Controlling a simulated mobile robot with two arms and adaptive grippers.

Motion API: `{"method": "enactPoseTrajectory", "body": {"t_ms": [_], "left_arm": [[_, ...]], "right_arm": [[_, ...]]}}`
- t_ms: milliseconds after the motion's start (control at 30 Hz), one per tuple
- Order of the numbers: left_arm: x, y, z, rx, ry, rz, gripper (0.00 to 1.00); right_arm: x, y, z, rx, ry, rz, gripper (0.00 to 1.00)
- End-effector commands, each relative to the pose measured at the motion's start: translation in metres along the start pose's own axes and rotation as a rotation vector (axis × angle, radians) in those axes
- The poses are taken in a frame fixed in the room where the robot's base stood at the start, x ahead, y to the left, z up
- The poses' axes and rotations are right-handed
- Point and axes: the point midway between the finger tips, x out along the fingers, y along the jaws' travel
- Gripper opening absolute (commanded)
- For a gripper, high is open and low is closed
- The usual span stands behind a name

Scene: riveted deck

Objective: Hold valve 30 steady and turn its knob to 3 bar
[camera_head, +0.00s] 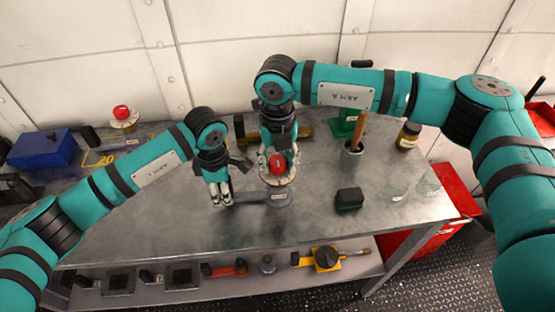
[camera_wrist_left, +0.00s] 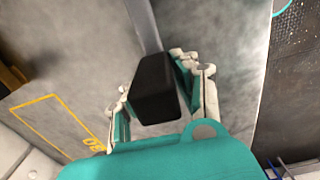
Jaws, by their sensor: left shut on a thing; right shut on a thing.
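The valve is a pale round body with a red knob (camera_head: 277,163) on top, standing upright on the metal bench. A round grey base (camera_head: 279,199) with a small label shows just in front of it, and a flat grey bar (camera_head: 248,198) runs left from there. My left gripper (camera_head: 221,198) is at the bar's left end. In the left wrist view its fingers close around a black block-shaped grip (camera_wrist_left: 155,90). My right gripper (camera_head: 277,157) comes from above with its fingers around the red knob, hiding part of it. The knob's scale is too small to read.
Another red-knobbed valve (camera_head: 123,116) stands at the back left, beside a blue box (camera_head: 44,149) and a yellow floor-type marking (camera_head: 103,161). Tools lie on the lower shelf (camera_head: 215,288).

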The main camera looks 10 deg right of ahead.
Motion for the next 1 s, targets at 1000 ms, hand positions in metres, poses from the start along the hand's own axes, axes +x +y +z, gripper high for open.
{"method": "enactPoseTrajectory", "body": {"t_ms": [1000], "left_arm": [[-0.0005,0.0004,-0.0001,0.000,0.000,0.001,0.00]], "right_arm": [[0.0000,0.0011,-0.0002,-0.536,0.001,-0.001,0.06]]}}
